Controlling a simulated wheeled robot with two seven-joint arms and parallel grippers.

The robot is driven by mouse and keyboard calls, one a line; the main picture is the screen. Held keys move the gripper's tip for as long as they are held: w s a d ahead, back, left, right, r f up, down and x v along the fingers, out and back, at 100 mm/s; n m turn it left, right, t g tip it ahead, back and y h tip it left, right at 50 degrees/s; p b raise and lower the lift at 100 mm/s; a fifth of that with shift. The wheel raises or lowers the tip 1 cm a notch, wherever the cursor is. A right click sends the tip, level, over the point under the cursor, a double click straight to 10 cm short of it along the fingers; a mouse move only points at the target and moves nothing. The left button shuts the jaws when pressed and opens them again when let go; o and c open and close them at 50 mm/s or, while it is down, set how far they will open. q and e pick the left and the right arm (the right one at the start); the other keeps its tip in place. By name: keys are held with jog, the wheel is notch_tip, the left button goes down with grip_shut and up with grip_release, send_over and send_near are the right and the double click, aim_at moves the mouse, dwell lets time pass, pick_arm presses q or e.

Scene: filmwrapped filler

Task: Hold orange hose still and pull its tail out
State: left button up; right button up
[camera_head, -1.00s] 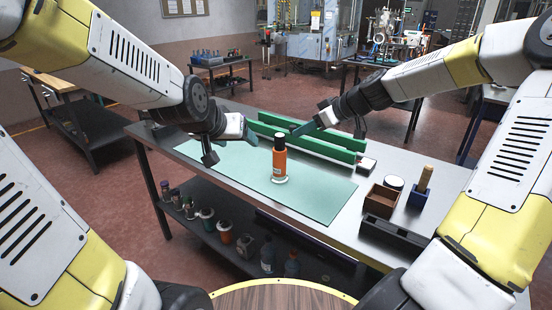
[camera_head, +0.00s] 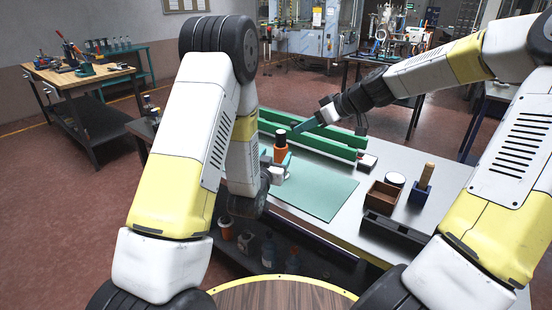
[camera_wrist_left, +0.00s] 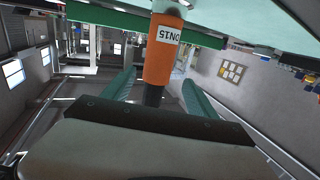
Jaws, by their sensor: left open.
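The orange hose (camera_head: 280,155) stands upright on the pale green mat (camera_head: 325,192), with a black upper part. In the left wrist view the orange hose (camera_wrist_left: 162,58) appears upside down with a white label, its black end toward the wrist. My left gripper (camera_head: 281,163) is at the orange hose; in the left wrist view its teal fingers (camera_wrist_left: 159,78) are spread on either side of it, with gaps visible. The hose's base is hidden by my left gripper in the head view. My right gripper (camera_head: 304,126) hovers behind and right of the hose; its finger gap is not discernible.
Green rails (camera_head: 320,145) run along the back of the table. A brown box (camera_head: 383,198), a blue holder with a wooden piece (camera_head: 420,193) and a dark tray (camera_head: 397,232) stand at the right. The mat's right part is clear.

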aim_at(282, 146)
pick_arm(q)
jog(key=shift+s+d+f+t, duration=0.1)
jog(key=shift+d+f+t, duration=0.1)
jog(key=shift+t, duration=0.1)
jog(key=shift+w+d, duration=0.1)
jog(key=shift+w, duration=0.2)
jog(key=shift+x, duration=3.55)
jog(key=shift+s, duration=0.1)
